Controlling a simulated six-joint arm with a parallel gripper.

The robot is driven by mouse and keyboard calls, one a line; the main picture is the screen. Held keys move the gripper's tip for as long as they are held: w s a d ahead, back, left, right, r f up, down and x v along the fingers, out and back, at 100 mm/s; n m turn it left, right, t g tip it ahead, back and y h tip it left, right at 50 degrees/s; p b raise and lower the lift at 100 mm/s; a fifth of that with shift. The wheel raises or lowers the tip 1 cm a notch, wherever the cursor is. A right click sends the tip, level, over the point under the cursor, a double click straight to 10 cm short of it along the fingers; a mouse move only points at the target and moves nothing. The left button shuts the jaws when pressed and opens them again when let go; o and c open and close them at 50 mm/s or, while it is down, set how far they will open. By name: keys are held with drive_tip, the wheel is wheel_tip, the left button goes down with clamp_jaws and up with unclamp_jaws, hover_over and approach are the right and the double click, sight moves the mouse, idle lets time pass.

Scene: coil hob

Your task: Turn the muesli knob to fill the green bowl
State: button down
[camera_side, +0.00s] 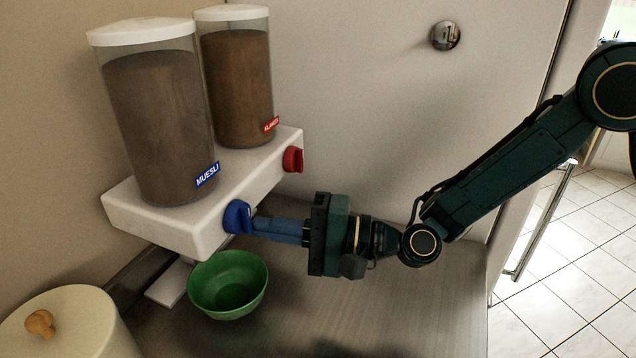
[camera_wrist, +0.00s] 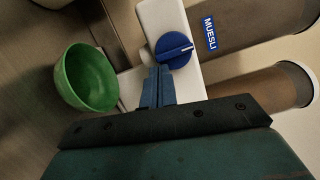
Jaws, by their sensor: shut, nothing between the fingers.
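The blue muesli knob (camera_side: 237,217) is on the front of the white dispenser base, below the muesli container (camera_side: 160,125) with its blue MUESLI label. It also shows in the wrist view (camera_wrist: 174,48), with a white line across its face. My gripper (camera_side: 256,226) is shut and empty, its fingertips right at the knob; in the wrist view the fingertips (camera_wrist: 157,70) lie at the knob's lower edge. I cannot tell whether they touch it. The green bowl (camera_side: 228,284) stands upright under the dispenser's front and looks empty; it also shows in the wrist view (camera_wrist: 88,78).
A second container (camera_side: 238,88) with a red label stands behind, above a red knob (camera_side: 293,160). A cream lidded jar (camera_side: 75,325) is at the lower left. The counter (camera_side: 400,315) right of the bowl is clear. A wall is behind.

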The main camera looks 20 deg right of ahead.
drive_tip(key=shift+s+a+f+m, duration=0.1)
drive_tip(key=shift+f+m, duration=0.05)
drive_tip(key=shift+m, duration=0.55)
drive_tip(key=shift+s+a+f, duration=0.25)
drive_tip(key=shift+s+a, duration=0.45)
drive_tip(key=shift+s+a+m+t, duration=0.3)
drive_tip(key=shift+s+a+m, duration=0.05)
drive_tip(key=shift+m, duration=0.45)
drive_tip(key=shift+d, duration=0.15)
idle(1.0)
wheel_tip(320, 180, up, 7)
drive_tip(key=s+d, duration=0.1)
drive_tip(key=d, duration=0.1)
drive_tip(key=shift+s+d, duration=0.15)
drive_tip(key=shift+s, duration=0.1)
idle(0.7)
